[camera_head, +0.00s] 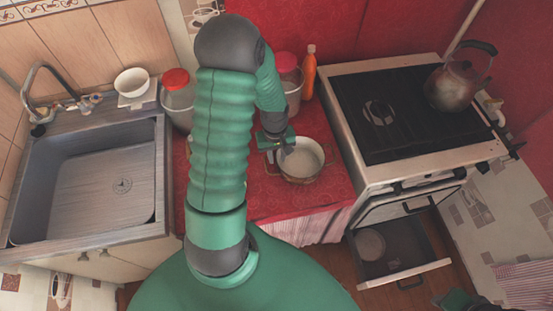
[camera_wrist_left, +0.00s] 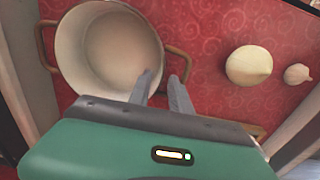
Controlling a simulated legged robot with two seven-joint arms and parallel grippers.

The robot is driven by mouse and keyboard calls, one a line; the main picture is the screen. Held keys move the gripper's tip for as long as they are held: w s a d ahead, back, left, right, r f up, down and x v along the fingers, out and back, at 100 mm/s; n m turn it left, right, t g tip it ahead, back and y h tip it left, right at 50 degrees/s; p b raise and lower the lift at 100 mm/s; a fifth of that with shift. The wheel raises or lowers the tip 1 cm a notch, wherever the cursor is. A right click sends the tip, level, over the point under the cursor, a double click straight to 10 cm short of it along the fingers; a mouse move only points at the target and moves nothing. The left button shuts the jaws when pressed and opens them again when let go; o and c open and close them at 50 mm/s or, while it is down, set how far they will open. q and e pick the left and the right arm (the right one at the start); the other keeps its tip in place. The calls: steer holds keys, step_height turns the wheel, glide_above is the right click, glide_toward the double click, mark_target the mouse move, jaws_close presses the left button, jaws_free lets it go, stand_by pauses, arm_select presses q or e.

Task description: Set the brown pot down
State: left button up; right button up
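The brown pot (camera_head: 303,176), cream inside with brown handles, is upright over the red counter cloth, near the front edge and left of the stove. It also shows in the left wrist view (camera_wrist_left: 105,45), where it looks empty. My left gripper (camera_head: 284,148) is at the pot's left rim. In the wrist view its two fingers (camera_wrist_left: 160,82) stand apart, one over the pot's inside and one just outside the rim near a handle. The gap looks wider than the rim. Contact under the pot is hidden. My right gripper (camera_head: 460,299) shows only partly at the bottom right.
An onion (camera_wrist_left: 249,66) and a garlic bulb (camera_wrist_left: 297,74) lie on the red cloth (camera_wrist_left: 215,30). Red-lidded jars (camera_head: 178,100) and an orange bottle (camera_head: 309,72) stand behind. The stove (camera_head: 345,120) bears a kettle (camera_head: 458,85); its lower drawer (camera_head: 405,272) is open.

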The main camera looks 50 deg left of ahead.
arm_select(q)
step_height(320, 180, up, 9)
steer(key=d+r+m+t, duration=0.1)
steer(key=d+m, duration=0.5)
steer(key=d, duration=0.3)
steer(key=d+r+m+t, duration=0.1)
steer(key=d+r+m, duration=0.1)
steer(key=d+m, duration=0.4)
steer(key=shift+s+d+r+m, duration=0.3)
steer(key=shift+s+d, duration=0.1)
steer(key=shift+d, duration=1.65)
